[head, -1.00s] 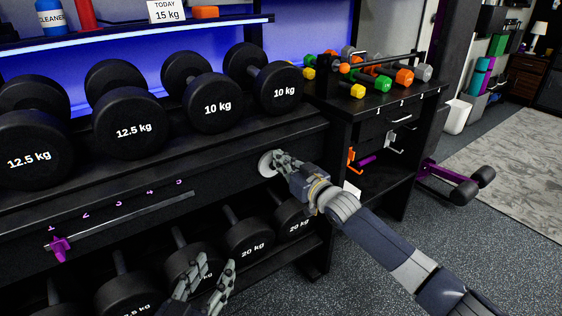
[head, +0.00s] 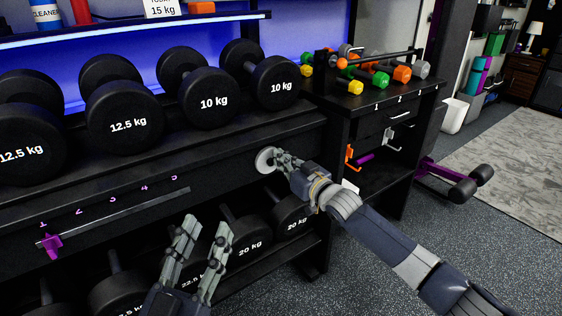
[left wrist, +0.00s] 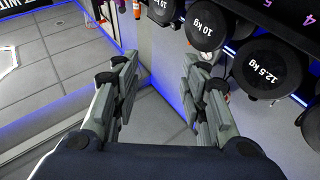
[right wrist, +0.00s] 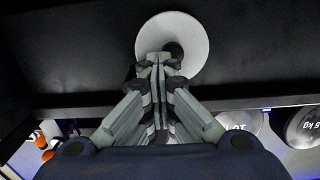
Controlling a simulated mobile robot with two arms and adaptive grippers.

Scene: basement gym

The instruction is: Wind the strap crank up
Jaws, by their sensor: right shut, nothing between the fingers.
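The crank shows as a pale round disc (head: 266,160) on the dark front panel of the rack; in the right wrist view the disc (right wrist: 196,42) has a dark hub at its middle. My right gripper (head: 283,160) is at the disc with its fingers shut together, and its tips overlap the hub in the right wrist view (right wrist: 160,62). Whether the tips touch the hub I cannot tell. My left gripper (head: 207,228) is open and empty in front of the lower dumbbells; its spread fingers also show in the left wrist view (left wrist: 158,80).
A purple slider (head: 50,244) sits at mark 1 of a numbered scale on the panel. Black dumbbells (head: 207,97) stand on the shelf above and more lie below. A side bench (head: 370,97) holds small coloured weights.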

